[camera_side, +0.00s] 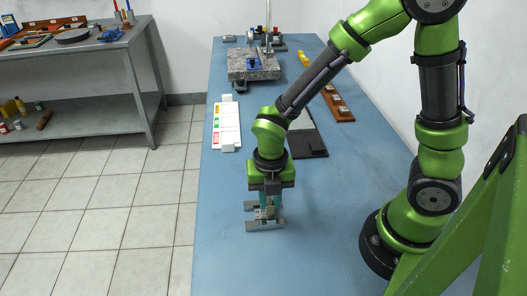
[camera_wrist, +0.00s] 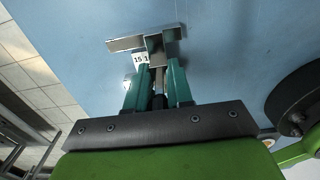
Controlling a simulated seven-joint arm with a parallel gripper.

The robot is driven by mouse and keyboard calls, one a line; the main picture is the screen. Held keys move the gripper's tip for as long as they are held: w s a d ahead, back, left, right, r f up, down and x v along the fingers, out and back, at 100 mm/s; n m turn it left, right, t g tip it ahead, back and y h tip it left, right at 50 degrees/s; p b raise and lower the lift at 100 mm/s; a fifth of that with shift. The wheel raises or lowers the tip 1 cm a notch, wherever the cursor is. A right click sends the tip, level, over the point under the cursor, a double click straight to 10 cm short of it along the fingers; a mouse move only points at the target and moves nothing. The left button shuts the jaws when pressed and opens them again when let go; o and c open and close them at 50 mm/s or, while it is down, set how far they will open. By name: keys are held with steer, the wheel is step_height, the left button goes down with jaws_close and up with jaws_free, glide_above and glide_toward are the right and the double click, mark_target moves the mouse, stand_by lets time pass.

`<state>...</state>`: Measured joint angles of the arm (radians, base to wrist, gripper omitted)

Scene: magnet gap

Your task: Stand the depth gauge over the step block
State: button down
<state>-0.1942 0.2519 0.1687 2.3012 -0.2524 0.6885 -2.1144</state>
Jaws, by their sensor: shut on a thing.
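My gripper (camera_side: 268,195) points straight down, low over the near part of the blue table. Its teal fingers also show in the wrist view (camera_wrist: 153,88), closed around a narrow upright part of a grey metal piece, which looks like the depth gauge (camera_wrist: 155,43). This piece has a crossbar beyond the fingertips. In the side view, grey metal bars (camera_side: 265,226) sit low around the fingertips, at or near the table top. A small white label with numbers (camera_wrist: 141,60) shows beside the left finger. I cannot clearly tell a separate step block; the fingers hide part of this spot.
A white card with coloured marks (camera_side: 227,124) lies on the table behind the gripper. A dark flat plate (camera_side: 308,145) is to its right. A granite block (camera_side: 254,65) with a blue item on it stands farther back. The near table is clear.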

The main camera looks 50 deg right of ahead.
step_height(320, 180, up, 10)
steer(key=shift+f, duration=0.25)
steer(key=shift+w+a+f, duration=0.15)
steer(key=shift+f, duration=1.4)
steer(key=shift+w+a+f, duration=0.2)
steer(key=shift+f, duration=1.3)
steer(key=shift+w+a+f, duration=0.15)
steer(key=shift+f, duration=1.4)
steer(key=shift+f, duration=0.15)
steer(key=c, duration=0.9)
jaws_free()
steer(key=c, duration=0.5)
steer(key=shift+c, duration=0.2)
steer(key=shift+r, duration=2.25)
